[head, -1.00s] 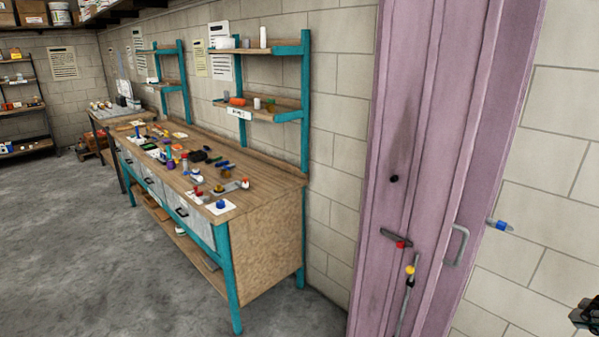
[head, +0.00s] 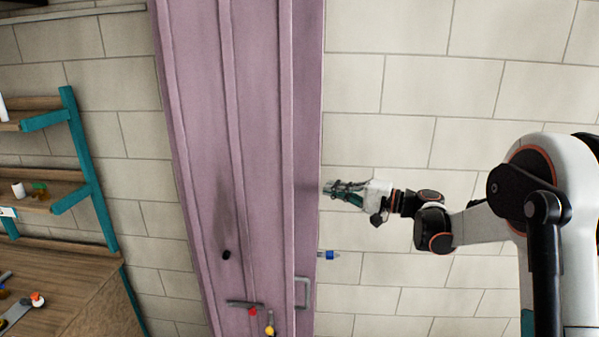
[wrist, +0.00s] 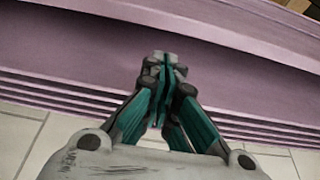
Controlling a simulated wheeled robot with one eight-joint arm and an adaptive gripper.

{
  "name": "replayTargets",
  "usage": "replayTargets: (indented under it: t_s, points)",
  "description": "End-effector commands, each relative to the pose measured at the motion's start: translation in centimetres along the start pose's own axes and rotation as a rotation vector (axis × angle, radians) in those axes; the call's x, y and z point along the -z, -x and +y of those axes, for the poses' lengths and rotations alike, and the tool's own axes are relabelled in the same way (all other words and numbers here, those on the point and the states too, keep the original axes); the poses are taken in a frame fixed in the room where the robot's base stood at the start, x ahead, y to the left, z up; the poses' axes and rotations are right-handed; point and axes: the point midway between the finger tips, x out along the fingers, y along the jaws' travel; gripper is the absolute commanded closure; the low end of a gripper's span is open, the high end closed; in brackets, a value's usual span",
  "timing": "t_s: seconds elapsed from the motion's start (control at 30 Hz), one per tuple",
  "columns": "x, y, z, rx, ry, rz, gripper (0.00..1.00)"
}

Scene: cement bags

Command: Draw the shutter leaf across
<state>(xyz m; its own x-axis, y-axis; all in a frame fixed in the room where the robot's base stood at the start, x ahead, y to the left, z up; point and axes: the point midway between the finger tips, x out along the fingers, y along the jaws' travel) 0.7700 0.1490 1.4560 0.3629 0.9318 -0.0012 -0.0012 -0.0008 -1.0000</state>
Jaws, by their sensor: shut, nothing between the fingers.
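The shutter leaf is a tall purple panel (head: 255,150) with vertical ribs, standing against the block wall in the head view. It carries a grey pull handle (head: 303,292) low near its right edge. My gripper (head: 328,188) is shut and empty, at the right edge of the leaf and above the handle. In the wrist view the closed fingertips (wrist: 162,65) point at the purple leaf (wrist: 70,55), whose ribbed edge runs across the picture. Whether they touch it I cannot tell. The handle is not visible in the wrist view.
A blue-tipped peg (head: 328,255) sticks out right of the leaf, below my gripper. A dark latch bar (head: 245,304) with a red part and a yellow knob (head: 270,330) sit low on the leaf. A wooden workbench (head: 85,300) stands at left. The wall at right is bare.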

Motion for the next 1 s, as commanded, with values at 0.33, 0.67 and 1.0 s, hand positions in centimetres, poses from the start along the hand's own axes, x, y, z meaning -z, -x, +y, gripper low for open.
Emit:
replayTargets:
  t_s: [0.33,0.67,1.0]
  points:
    - [-0.1,-5.0,-0.1,0.001,0.0,-0.004,1.0]
    - [-0.1,-9.3,0.0,0.0,0.0,-0.002,1.0]
    - [0.0,-9.9,0.0,0.0,0.0,0.0,1.0]
